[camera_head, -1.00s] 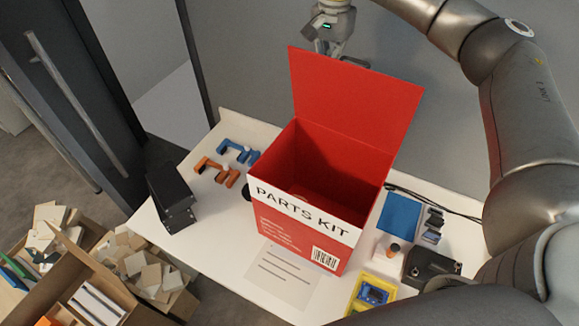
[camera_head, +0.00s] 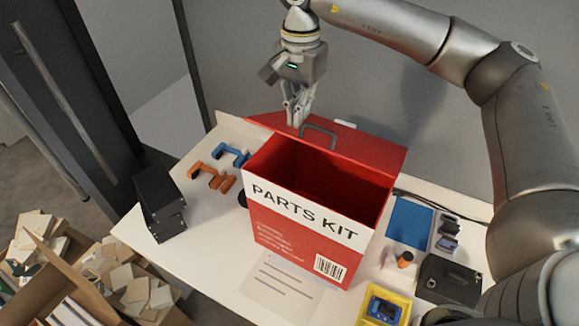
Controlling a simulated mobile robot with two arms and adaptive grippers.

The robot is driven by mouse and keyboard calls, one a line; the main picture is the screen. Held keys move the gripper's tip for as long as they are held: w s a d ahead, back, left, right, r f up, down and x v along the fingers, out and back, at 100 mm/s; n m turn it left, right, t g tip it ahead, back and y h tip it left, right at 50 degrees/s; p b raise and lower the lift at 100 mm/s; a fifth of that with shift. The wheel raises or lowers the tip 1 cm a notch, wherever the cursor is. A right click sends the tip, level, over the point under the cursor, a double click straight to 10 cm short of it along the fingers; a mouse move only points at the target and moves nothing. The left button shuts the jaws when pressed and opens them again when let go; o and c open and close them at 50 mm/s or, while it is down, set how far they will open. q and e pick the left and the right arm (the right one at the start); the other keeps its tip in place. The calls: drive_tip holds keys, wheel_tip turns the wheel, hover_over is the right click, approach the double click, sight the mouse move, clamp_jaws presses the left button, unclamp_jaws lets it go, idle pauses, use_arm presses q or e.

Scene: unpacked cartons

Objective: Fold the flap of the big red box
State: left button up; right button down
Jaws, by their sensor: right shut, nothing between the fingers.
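The big red box (camera_head: 290,235), labelled PARTS KIT, stands upright on the white table with its top open and its inside visible. Its red flap (camera_head: 365,150) runs along the far edge, strongly foreshortened, and appears tipped outward, away from the opening. A grey handle (camera_head: 320,132) shows by the flap. My right gripper (camera_head: 297,120) points down at the flap's left part, its fingers together and empty. I cannot tell whether the fingertips touch the flap. My left gripper is not in view.
Orange (camera_head: 210,177) and blue (camera_head: 232,155) clamp-like tools and a black case (camera_head: 160,203) lie left of the box. A blue pad (camera_head: 409,222), a black box (camera_head: 447,279) and a yellow tray (camera_head: 400,302) crowd its right. A carton (camera_head: 85,285) stands low at left.

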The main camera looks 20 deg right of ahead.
use_arm(q)
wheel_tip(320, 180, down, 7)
drive_tip(key=b, duration=0.6)
use_arm(e)
wheel_tip(320, 180, down, 8)
drive_tip(key=s+a, duration=0.2)
drive_tip(key=a, duration=0.1)
drive_tip(key=r+p, duration=0.7)
drive_tip(key=r, duration=0.4)
drive_tip(key=shift+d+r, duration=0.2)
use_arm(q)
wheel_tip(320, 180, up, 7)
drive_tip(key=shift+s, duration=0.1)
use_arm(e)
drive_tip(key=shift+f, duration=0.1)
